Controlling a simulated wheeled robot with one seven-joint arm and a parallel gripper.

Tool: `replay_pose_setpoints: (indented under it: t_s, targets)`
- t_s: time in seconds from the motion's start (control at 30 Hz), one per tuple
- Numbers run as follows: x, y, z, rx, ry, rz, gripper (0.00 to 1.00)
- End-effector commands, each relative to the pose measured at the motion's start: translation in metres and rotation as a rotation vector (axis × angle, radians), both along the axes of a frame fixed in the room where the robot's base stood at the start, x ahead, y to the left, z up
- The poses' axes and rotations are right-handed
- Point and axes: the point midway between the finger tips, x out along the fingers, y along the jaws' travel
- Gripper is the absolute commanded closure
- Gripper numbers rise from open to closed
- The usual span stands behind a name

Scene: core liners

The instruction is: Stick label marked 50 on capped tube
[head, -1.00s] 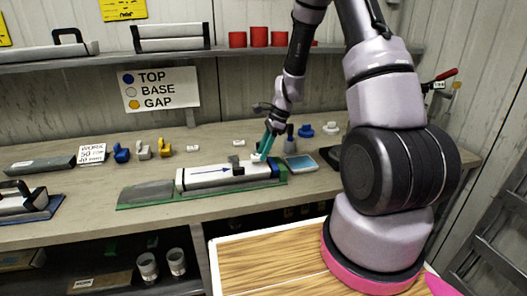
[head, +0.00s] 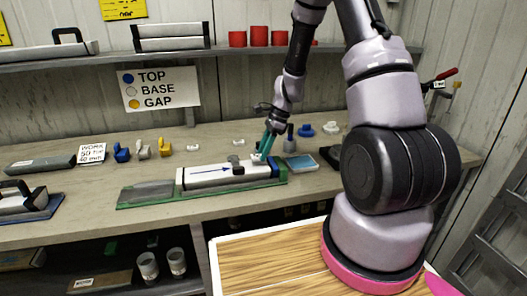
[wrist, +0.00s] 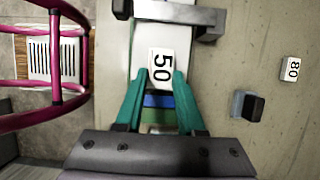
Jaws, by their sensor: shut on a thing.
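The white capped tube (head: 212,175) with a blue arrow lies in a green cradle (head: 150,193) on the bench, its blue cap end (head: 278,169) to the right. My gripper (head: 262,155) is over that right end. In the wrist view the teal fingertips (wrist: 161,76) are shut on the white label marked 50 (wrist: 161,67), with the number facing the camera and turned sideways. The label is over the white tube surface (wrist: 147,35), just short of a blue band (wrist: 160,101). I cannot tell whether the label touches the tube.
A grey clamp-like piece (wrist: 208,22) crosses the tube close beyond the label. A label marked 80 (wrist: 293,68) and a dark block (wrist: 250,106) lie on the bench to the right. A blue-grey tablet-like tray (head: 302,162) lies right of the cradle. Bench in front is clear.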

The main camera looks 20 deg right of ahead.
Motion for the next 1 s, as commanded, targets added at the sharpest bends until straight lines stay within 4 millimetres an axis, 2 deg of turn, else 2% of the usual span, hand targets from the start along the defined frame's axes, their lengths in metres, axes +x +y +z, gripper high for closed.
replay_pose_setpoints:
  t_s: [1.0]
  targets:
    - [0.000,0.000,-0.020,0.000,0.001,0.000,1.00]
